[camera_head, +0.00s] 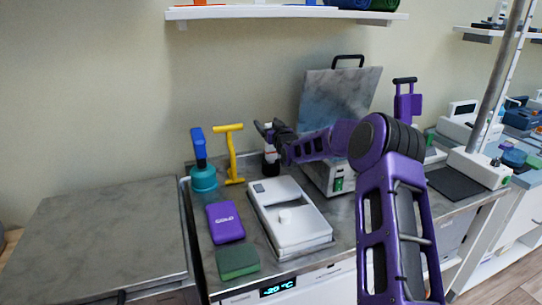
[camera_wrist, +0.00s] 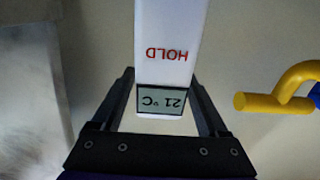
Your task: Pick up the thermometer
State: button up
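The thermometer is a white upright device with red HOLD lettering and a small display reading 21 °C. In the wrist view the thermometer (camera_wrist: 168,27) appears upside down, with its display end between the fingers of my gripper (camera_wrist: 163,85). The fingers lie along both its sides, and I cannot tell if they press on it. In the head view my gripper (camera_head: 270,127) is at the top of the thermometer (camera_head: 270,150), near the back of the counter. The fingers partly hide it there.
A yellow T-shaped tool (camera_head: 231,155) and a blue-and-teal device (camera_head: 202,178) stand just left of my gripper. A white scale-like box (camera_head: 288,215), a purple pack (camera_head: 225,222) and a green block (camera_head: 237,262) lie in front. A lidded box (camera_head: 340,95) stands right. The left counter (camera_head: 105,235) is bare.

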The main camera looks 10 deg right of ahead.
grip_shut()
dwell(0.4)
